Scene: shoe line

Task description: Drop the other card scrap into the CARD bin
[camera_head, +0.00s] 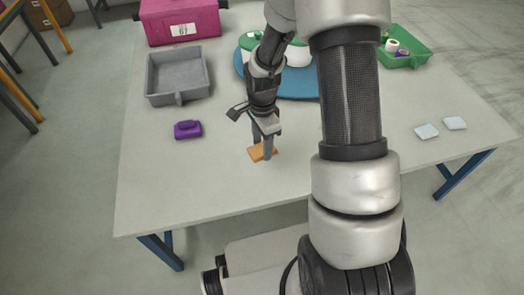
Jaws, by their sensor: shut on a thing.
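A flat orange-brown card scrap (257,154) is at the middle front of the table. My gripper (268,148) points down over it and is shut on it, with the fingertips hiding part of it. I cannot tell whether the scrap touches the table or is slightly lifted. No bin with a readable CARD label shows. An empty grey open bin (161,99) stands at the back left, and a green open bin (405,61) with small items stands at the back right.
A purple object (187,130) lies left of my gripper. A magenta box (180,22) stands behind the grey bin. A blue round board (297,90) lies behind my arm, carrying something green and white. Two pale squares (427,131) (455,123) lie at the right. The front table is mostly clear.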

